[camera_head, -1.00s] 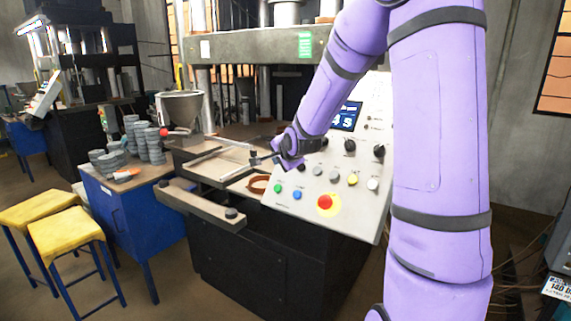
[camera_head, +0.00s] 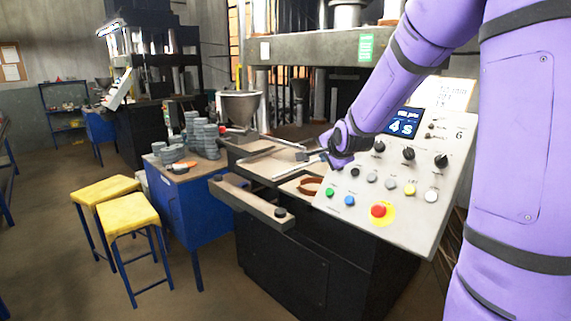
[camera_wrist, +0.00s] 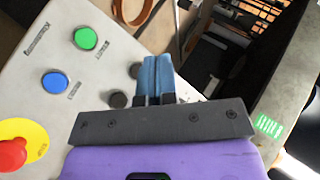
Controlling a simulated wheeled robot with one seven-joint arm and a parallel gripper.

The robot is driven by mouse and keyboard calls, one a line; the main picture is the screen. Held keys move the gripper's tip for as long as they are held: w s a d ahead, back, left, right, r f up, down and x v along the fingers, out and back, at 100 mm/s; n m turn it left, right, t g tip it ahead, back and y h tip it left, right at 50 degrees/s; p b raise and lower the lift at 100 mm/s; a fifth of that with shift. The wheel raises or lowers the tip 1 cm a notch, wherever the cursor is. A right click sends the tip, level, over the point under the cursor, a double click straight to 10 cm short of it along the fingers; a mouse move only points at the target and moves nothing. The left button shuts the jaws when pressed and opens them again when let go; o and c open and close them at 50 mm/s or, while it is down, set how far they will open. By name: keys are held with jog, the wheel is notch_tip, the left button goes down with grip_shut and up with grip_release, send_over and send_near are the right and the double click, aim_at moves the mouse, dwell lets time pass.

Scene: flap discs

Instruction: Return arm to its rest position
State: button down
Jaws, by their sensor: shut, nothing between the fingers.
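My purple arm (camera_head: 415,45) reaches from the right side of the head view toward the press. My gripper (camera_head: 308,154) is over the left edge of the sloped control panel (camera_head: 385,225). In the wrist view, the gripper's blue fingers (camera_wrist: 157,75) are together with nothing between them, above the panel's edge. A green button (camera_wrist: 85,39) and a blue button (camera_wrist: 55,81) lie left of the fingers. A red button (camera_wrist: 12,154) on a yellow disc is at the lower left. The display (camera_head: 404,122) is lit and reads 4 s.
A brown ring (camera_head: 310,187) lies beside the panel's left edge. A metal hopper (camera_head: 241,108) stands on the press table. Stacks of grey discs (camera_head: 202,135) are on a blue cabinet (camera_head: 190,205). Yellow stools (camera_head: 128,215) stand on the left, with open floor around them.

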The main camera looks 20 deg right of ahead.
jog(key=s+a+r+n+g, duration=0.2)
jog(key=s+a+n, duration=0.2)
jog(key=s, duration=0.7)
jog(key=s+a+r+n+g+y, duration=0.1)
jog(key=s+a+n, duration=0.4)
jog(key=s, duration=0.6)
jog(key=s+a+r+n+g+y, duration=0.1)
jog(key=s+a+r+n+g, duration=0.1)
jog(key=s+a+r+n, duration=0.2)
jog(key=s+n, duration=0.3)
jog(key=s, duration=0.4)
jog(key=shift+s+a+r+g, duration=0.25)
jog(key=shift+a+r+g, duration=0.05)
jog(key=shift+r+g, duration=0.1)
